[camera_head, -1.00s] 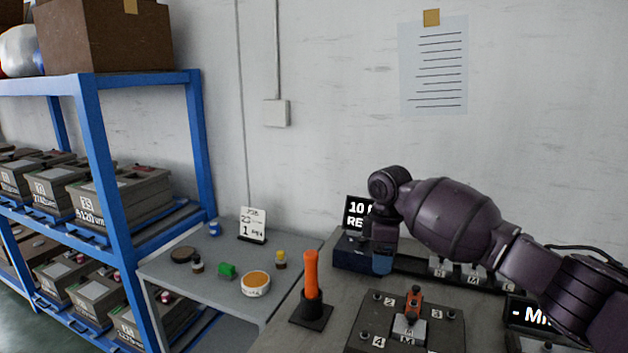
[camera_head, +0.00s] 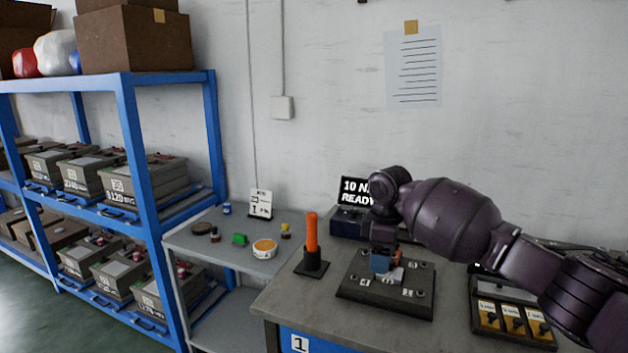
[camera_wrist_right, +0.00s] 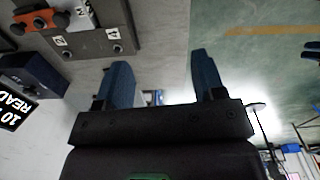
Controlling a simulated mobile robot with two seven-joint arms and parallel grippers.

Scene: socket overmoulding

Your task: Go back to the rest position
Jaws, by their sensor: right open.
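My right gripper (camera_head: 381,264) shows in the head view with blue fingertips, and the dark purple arm comes in from the right. It appears in front of the numbered fixture plate (camera_head: 350,286) and hides part of it. In the right wrist view the two blue fingers of the gripper (camera_wrist_right: 162,82) are apart with nothing between them. The fixture plate (camera_wrist_right: 98,35) with its orange clamp (camera_wrist_right: 38,21) lies at the upper left there, clear of the fingers.
A grey side table (camera_head: 195,243) holds small items. A blue shelf (camera_head: 141,150) with boxes stands at left.

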